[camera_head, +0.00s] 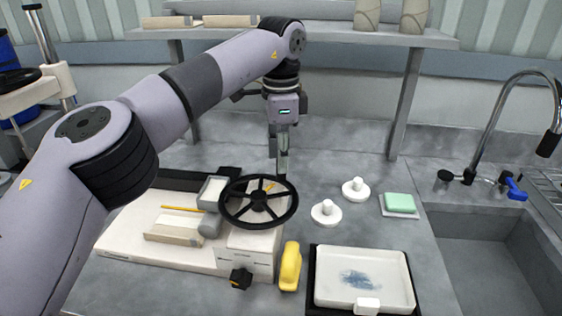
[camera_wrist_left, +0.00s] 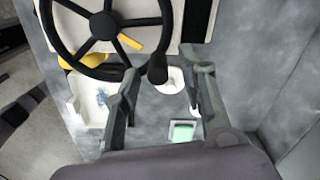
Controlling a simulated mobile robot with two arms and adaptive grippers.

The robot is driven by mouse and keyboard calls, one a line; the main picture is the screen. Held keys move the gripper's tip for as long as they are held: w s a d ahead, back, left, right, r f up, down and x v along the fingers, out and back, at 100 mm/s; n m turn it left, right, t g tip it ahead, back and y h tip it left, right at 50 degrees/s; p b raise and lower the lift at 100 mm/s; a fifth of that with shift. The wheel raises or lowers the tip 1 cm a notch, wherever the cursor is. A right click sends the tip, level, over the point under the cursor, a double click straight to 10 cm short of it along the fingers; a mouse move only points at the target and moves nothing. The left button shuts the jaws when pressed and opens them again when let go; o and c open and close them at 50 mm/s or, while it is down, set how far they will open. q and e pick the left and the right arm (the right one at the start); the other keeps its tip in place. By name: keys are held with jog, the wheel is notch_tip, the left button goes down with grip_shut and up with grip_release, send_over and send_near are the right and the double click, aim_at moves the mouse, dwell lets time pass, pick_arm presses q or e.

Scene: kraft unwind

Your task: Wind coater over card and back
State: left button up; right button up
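The coater (camera_head: 115,240) is a flat white bed with a white gearbox and a black spoked handwheel (camera_head: 258,220) at its right end. The handwheel also shows in the left wrist view (camera_wrist_left: 105,20), with a black handle knob (camera_wrist_left: 157,68) on its rim. A tan, card-like piece (camera_head: 172,236) lies on the bed beside a grey roller (camera_head: 210,224). My left gripper (camera_head: 282,172) points down at the wheel's far rim. In the left wrist view its fingers (camera_wrist_left: 166,74) are apart, with the knob appearing between their tips; contact is unclear. My right gripper is not in view.
A white tray (camera_head: 345,256) with a blue smear sits at front right. A yellow object (camera_head: 290,266) lies beside the gearbox. Two white knobbed pieces (camera_head: 326,213) and a green block (camera_head: 400,202) stand behind the tray. A sink (camera_head: 490,250) is right; a shelf (camera_head: 345,36) spans the back.

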pick_arm(q)
jog(key=shift+r, duration=2.6)
